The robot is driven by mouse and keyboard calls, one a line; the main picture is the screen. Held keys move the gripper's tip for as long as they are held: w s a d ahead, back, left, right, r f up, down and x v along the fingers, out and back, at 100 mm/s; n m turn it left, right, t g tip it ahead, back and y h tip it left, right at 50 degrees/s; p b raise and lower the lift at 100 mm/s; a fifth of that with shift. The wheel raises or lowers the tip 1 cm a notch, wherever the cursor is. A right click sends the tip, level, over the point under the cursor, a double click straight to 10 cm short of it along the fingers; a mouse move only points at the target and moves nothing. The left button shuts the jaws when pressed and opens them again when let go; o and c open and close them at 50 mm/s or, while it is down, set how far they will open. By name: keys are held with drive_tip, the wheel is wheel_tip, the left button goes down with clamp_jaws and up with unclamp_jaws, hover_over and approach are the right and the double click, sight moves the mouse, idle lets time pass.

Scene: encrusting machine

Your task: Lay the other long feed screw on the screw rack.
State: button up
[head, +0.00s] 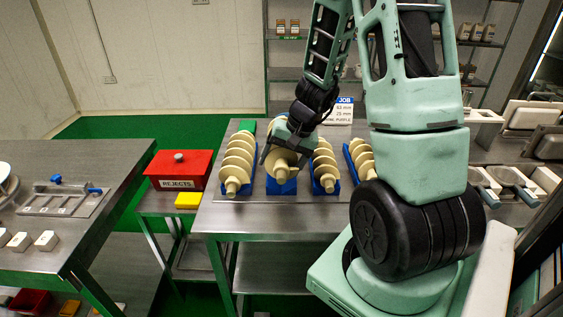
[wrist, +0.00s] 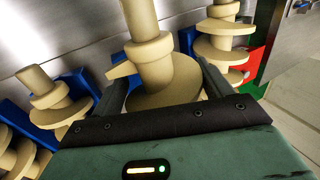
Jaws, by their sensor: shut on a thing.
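My gripper (head: 285,155) is shut on a long cream feed screw (head: 283,168), the second from the left on the metal table. Its shaft and flight (wrist: 150,60) fill the middle of the wrist view between my fingers. The screw lies over a blue support (head: 281,187); whether it rests fully on it is hidden. Another cream screw (head: 237,163) lies to its left on a blue support, and one (head: 325,168) lies to its right. A further screw (head: 360,158) lies farther right, partly behind my arm. Which support is the screw rack's is not clear.
A red REJECTS box (head: 180,170) and a yellow block (head: 188,200) are on a lower stand at the left. A JOB sign (head: 344,104) stands behind the screws. The metal table's front strip (head: 255,215) is bare. A steel table (head: 70,190) is far left.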

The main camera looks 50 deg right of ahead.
drive_tip(key=shift+f+b, duration=1.2)
drive_tip(key=shift+b, duration=0.2)
drive_tip(key=shift+f, duration=0.15)
drive_tip(key=shift+r+p, duration=1.85)
drive_tip(key=shift+r, duration=0.75)
drive_tip(key=shift+f+b, duration=0.1)
drive_tip(key=shift+b, duration=0.2)
drive_tip(key=shift+f+b, duration=1.15)
drive_tip(key=shift+b, duration=0.05)
